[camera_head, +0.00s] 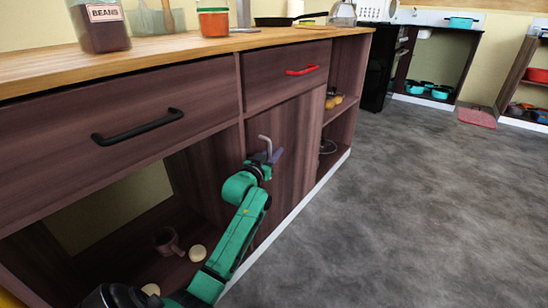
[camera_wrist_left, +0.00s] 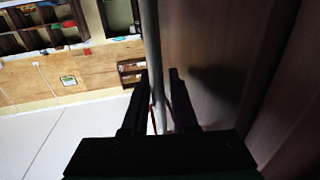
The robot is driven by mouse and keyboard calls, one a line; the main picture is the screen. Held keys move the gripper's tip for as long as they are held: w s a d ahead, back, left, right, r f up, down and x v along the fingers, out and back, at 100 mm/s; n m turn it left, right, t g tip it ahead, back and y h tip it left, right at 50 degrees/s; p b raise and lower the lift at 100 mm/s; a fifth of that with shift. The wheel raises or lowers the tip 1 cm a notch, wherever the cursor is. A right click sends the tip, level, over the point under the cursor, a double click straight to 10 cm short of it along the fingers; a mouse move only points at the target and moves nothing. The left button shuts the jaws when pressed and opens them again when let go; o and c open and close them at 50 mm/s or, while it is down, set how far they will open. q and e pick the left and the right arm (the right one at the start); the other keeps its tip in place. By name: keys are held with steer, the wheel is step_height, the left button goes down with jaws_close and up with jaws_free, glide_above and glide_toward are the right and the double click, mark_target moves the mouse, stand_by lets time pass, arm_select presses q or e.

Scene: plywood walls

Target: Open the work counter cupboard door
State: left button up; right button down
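The cupboard door (camera_head: 289,148) is a dark wood panel under the small drawer of the work counter. It looks shut, level with the front. Its grey bar handle (camera_head: 265,139) shows just above my left gripper (camera_head: 269,158), which is at the door's left part. In the left wrist view, the handle (camera_wrist_left: 153,45) runs between the two dark fingers of the gripper (camera_wrist_left: 157,88). A narrow gap shows beside the bar, so the fingers look open around it. The handle's lower part is hidden in the head view. My right gripper is out of view.
A wide drawer with a black handle (camera_head: 138,127) and a small drawer with a red handle (camera_head: 302,70) sit above. The open compartment at left holds a mug (camera_head: 168,241). Open shelves stand right of the door. The grey floor (camera_head: 400,190) in front is clear.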

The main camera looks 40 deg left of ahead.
arm_select(q)
steer(key=shift+w, duration=0.1)
steer(key=shift+c, duration=0.3)
jaws_close()
stand_by(1.1)
